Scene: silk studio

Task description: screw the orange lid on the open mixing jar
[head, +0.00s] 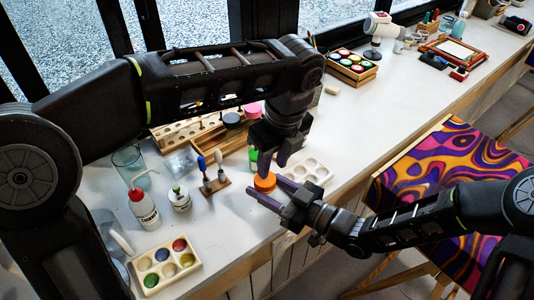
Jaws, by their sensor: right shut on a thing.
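The orange lid (264,183) shows near the front edge of the white table. My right gripper (262,184) comes in from the right, with its fingers on either side of the orange lid, shut on it. My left gripper (272,164) points down just above and behind the lid, its fingertips apart and apparently empty. I cannot make out the open mixing jar; the grippers cover much of this spot. A green item (253,156), partly hidden behind my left gripper, cannot be told clearly.
A pale tray with round wells (311,172) lies just right of the grippers. A small wooden stand with upright tools (215,185), a red-capped bottle (143,205) and a paint tray (164,264) stand left. The patterned silk frame (430,172) is at right.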

